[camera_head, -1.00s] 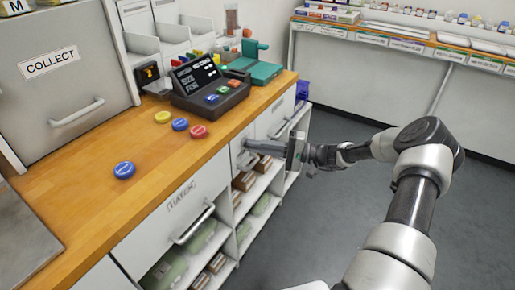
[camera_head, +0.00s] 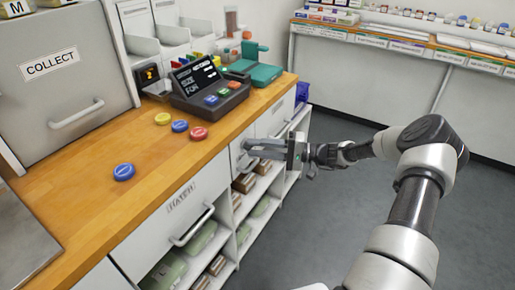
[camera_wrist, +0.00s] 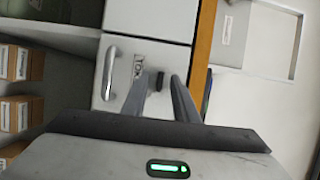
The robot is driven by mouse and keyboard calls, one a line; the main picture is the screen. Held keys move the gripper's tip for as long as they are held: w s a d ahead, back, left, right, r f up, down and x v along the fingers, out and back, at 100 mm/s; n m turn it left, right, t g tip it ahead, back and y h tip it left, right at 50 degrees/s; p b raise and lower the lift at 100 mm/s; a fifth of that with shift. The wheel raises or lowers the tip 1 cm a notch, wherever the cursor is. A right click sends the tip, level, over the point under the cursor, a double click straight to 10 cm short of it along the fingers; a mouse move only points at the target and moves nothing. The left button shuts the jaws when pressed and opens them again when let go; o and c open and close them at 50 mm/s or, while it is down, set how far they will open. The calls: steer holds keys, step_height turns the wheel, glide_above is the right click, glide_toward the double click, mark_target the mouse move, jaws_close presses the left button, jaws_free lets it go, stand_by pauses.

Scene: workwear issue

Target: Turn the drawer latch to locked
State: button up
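The drawer latch (camera_wrist: 159,79) is a small dark knob on a pale drawer front (camera_wrist: 125,98) in the wrist view, beside a rotated label. My gripper (camera_wrist: 162,76) is open, its two grey fingers pointing at the drawer front, with the latch showing between the fingertips. I cannot tell whether either finger touches it. In the head view my gripper (camera_head: 249,149) is at the drawer front below the counter edge, and its fingers hide the latch there. Which way the latch is set is not clear.
A metal handle (camera_wrist: 109,72) is on the same drawer front. The wooden counter (camera_head: 90,205) overhangs the drawers and carries a keypad console (camera_head: 207,88) and several round buttons. Open shelves with boxes lie below. The grey floor (camera_head: 320,220) is clear.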

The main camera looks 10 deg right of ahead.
steer(key=shift+d, duration=0.1)
steer(key=p+v, duration=0.1)
steer(key=v, duration=1.6)
steer(key=shift+s+d, duration=0.1)
steer(key=shift+s, duration=0.05)
